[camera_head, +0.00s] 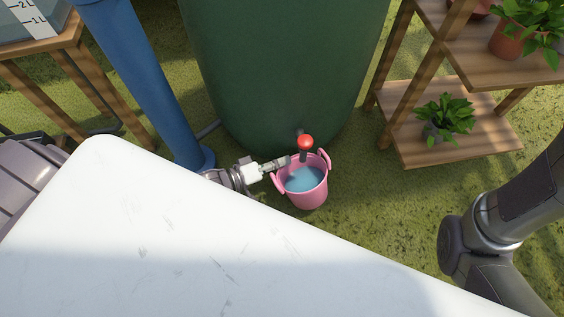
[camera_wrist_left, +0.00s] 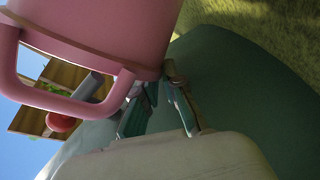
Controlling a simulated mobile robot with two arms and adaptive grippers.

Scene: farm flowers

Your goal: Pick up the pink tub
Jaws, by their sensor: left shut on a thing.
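The pink tub (camera_head: 309,197) stands upright on the grass, with blue water (camera_head: 305,179) in it. My left gripper (camera_head: 283,162) reaches in from the left at the tub's upper left side, by a side handle. In the left wrist view the tub (camera_wrist_left: 110,30) fills the upper left, and my left gripper's fingers (camera_wrist_left: 160,105) are shut on it near its handle and rim. Exactly which part is between the fingers is partly hidden. My right arm shows at the right in the head view, but its gripper is out of view.
A tap with a red knob (camera_head: 305,142) hangs just over the tub, in front of the big green barrel (camera_head: 285,70). A blue pipe (camera_head: 140,70) stands at left. A wooden plant shelf (camera_head: 440,150) is at right. Grass between shelf and tub is clear.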

